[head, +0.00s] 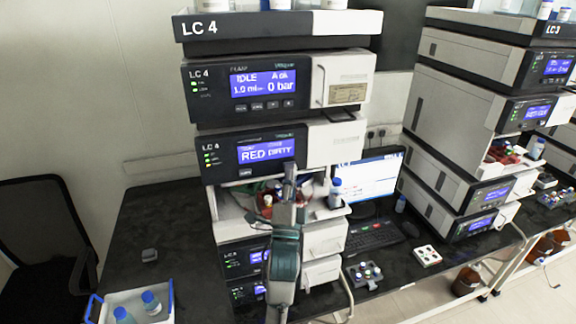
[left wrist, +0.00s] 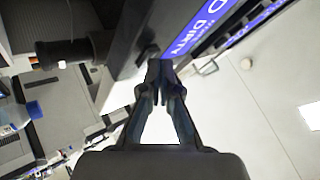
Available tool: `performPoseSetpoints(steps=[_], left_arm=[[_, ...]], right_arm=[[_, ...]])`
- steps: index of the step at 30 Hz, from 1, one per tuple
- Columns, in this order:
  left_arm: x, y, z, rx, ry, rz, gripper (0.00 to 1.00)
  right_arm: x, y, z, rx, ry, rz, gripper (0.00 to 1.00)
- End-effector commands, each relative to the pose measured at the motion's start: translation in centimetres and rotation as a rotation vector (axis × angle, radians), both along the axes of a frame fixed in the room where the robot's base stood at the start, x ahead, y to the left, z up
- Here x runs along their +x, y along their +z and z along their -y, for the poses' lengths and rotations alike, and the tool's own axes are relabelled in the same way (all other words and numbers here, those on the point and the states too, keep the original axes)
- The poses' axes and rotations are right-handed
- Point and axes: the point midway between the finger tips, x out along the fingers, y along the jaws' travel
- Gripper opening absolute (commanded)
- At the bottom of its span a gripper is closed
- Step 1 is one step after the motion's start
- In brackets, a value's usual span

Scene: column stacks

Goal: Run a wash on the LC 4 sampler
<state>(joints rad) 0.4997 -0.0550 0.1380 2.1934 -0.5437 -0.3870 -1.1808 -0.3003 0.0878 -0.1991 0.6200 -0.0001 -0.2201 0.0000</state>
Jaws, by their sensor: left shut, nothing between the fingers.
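The LC 4 stack stands at the middle left of the head view. My left gripper (head: 290,168) is shut and empty, fingers up, close in front of the sampler's lower front edge. In the left wrist view its fingertips (left wrist: 158,68) lie by the panel below the display; I cannot tell whether they touch. The sampler's buttons are too small to read. My right gripper is out of view.
The pump module (head: 255,85) above reads IDLE and 0 bar. Below the sampler is an open bay with vials, partly hidden by my arm. A monitor (head: 369,176) and keyboard (head: 372,236) stand to the right, and a blue-handled carrier (head: 100,308) sits at the lower left.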

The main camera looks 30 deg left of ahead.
Motion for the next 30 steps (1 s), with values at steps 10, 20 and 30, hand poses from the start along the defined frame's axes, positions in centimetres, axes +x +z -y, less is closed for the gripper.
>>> performPoseSetpoints(steps=[10,20,30], left_arm=[[0.2,0.1,0.0,0.001,0.001,0.0,0.0],[0.4,0.0,-0.5,-0.001,0.001,-0.001,0.0],[0.5,0.0,-0.6,-0.001,0.001,0.0,0.0]], right_arm=[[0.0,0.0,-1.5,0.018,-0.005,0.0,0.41],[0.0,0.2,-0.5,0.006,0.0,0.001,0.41],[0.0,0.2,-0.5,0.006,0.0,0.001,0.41]])
